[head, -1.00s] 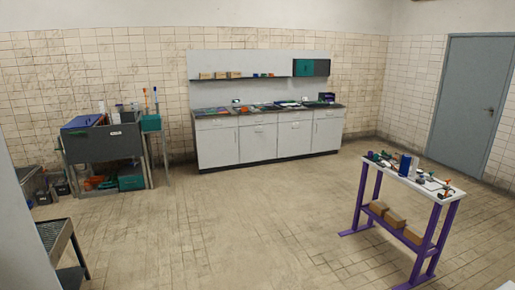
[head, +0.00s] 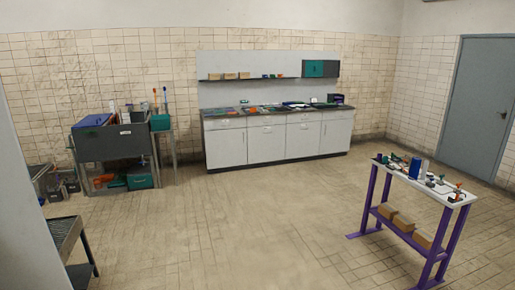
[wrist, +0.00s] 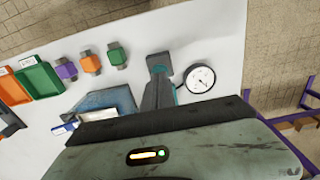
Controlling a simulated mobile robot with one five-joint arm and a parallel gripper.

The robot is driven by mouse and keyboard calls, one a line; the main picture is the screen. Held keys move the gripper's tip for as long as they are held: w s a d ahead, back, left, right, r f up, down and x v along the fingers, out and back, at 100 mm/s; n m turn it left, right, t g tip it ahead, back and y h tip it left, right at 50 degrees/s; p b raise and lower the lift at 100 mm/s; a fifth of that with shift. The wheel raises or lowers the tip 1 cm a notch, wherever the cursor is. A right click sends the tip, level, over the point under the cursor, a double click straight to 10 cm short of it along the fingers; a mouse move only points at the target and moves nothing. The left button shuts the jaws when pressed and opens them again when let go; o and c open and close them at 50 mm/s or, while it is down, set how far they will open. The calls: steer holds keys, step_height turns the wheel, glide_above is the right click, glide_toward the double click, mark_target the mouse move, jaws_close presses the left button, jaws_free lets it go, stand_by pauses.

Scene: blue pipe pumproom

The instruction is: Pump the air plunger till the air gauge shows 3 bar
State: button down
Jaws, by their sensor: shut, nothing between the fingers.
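In the wrist view, a round gauge (wrist: 200,79) with a white dial and dark rim lies on a white tabletop (wrist: 222,30). Its needle shows as a thin dark line, but the reading is too small to tell. My gripper (wrist: 158,64) is shut and empty, its grey fingers pointing over the tabletop just left of the gauge. A teal edge shows beside the fingers; I cannot tell whether it belongs to the air plunger. No plunger is clearly visible, and my gripper body hides the near part of the table. My gripper is not in the head view.
The wrist view shows a blue box (wrist: 108,100), green tray (wrist: 38,78), orange tray (wrist: 12,88) and small purple (wrist: 65,70), orange (wrist: 90,62) and green (wrist: 117,55) fittings. In the head view, a purple-legged bench (head: 455,203) stands right, with open floor (head: 230,235) left of it.

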steer(key=shift+f, duration=0.15)
stand_by(0.3)
steer(key=shift+f+b, duration=1.65)
steer(key=shift+b, duration=0.15)
step_height(320, 180, up, 8)
steer(key=p, duration=0.8)
